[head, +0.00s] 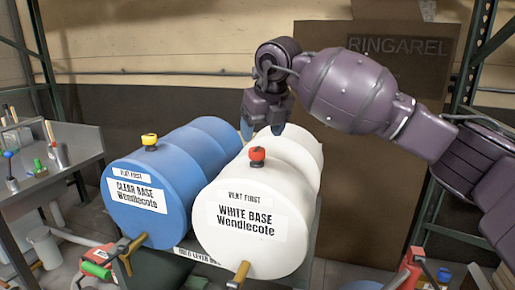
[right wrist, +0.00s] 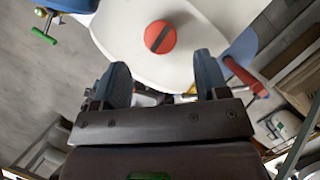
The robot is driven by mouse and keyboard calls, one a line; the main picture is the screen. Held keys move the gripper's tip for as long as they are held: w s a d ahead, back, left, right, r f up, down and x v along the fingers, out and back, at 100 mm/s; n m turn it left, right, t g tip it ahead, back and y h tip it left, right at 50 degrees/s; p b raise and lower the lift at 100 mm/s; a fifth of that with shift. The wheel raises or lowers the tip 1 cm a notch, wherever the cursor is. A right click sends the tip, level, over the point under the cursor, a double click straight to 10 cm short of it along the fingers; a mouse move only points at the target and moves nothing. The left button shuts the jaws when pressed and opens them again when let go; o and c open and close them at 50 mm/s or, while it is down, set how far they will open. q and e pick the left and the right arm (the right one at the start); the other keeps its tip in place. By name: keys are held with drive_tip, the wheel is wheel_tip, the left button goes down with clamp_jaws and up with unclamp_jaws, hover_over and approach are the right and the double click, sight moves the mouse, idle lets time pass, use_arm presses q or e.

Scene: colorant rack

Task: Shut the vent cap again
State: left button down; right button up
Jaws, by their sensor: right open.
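A white drum (head: 255,255), labelled WHITE BASE, lies on its side with a red vent cap (head: 257,156) near the top of its front end. A blue drum (head: 150,228), labelled CLEAR BASE, lies to its left with a yellow cap (head: 149,142). In the right wrist view the red cap (right wrist: 160,37) is round with a dark bar across it, ahead of the fingers. I cannot tell whether either cap is open or shut. My right gripper (head: 263,128) is open and empty above the white drum, apart from the red cap. My left gripper is not in view.
A grey bench (head: 75,150) with small items stands at the left. A red tap with a green handle (head: 97,270) sits low by the blue drum. A brown panel (head: 390,60) stands behind. Metal rack posts rise at both sides.

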sight(257, 149)
drive_tip(key=shift+b+x, duration=0.3)
drive_tip(key=shift+x, duration=2.55)
